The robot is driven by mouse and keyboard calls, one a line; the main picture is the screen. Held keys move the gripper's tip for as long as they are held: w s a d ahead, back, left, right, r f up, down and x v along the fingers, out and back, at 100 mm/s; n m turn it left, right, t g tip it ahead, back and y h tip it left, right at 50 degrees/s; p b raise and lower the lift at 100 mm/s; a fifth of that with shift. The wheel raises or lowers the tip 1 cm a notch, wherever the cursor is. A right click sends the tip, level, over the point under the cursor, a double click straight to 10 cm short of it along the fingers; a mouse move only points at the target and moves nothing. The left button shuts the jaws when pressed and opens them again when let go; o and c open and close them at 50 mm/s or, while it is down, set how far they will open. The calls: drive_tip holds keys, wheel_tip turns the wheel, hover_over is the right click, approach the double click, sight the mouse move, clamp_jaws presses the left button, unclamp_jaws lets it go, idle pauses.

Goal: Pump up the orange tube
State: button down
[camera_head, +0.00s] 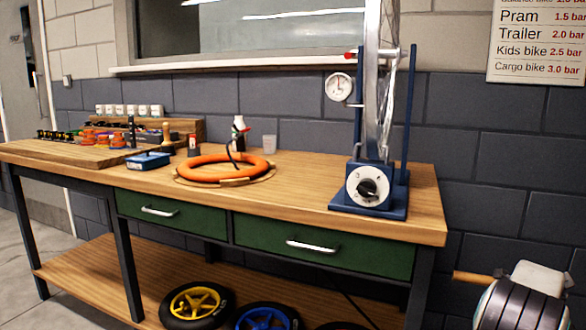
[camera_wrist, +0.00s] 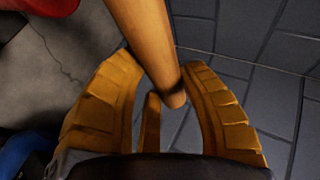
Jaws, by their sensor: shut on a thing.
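The orange tube (camera_head: 210,176) lies as a ring on a round wooden board (camera_head: 258,178) on the bench. A thin dark line, perhaps a hose, rises at its back edge. In the wrist view, my gripper (camera_wrist: 160,65) has its ridged yellow-brown fingers shut on a smooth wooden bar (camera_wrist: 143,35), whose rounded end shows between them. The head view shows a wooden bar end (camera_head: 471,277) at the lower right, beside my arm, which hides the rest; it looks like the same bar. I cannot tell what the bar belongs to.
The wooden bench (camera_head: 312,172) has green drawers and a lower shelf with wheels (camera_head: 197,303). A blue stand (camera_head: 340,203) with a dial holds an upright wheel at the bench's right. A round gauge (camera_head: 339,87) sits beside it. A pressure sign (camera_head: 540,42) hangs at upper right.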

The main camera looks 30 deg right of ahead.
drive_tip(key=shift+w+d+r, duration=0.1)
drive_tip(key=shift+w+r, duration=0.05)
drive_tip(key=shift+r, duration=0.5)
wheel_tip(320, 180, up, 28)
drive_tip(key=p, duration=2.3)
drive_tip(key=shift+r, duration=0.15)
drive_tip(key=shift+f, duration=0.2)
wheel_tip(320, 180, down, 29)
drive_tip(key=b, duration=2.4)
drive_tip(key=shift+r, duration=0.2)
drive_tip(key=shift+r+p, duration=0.25)
drive_tip(key=shift+p, duration=0.05)
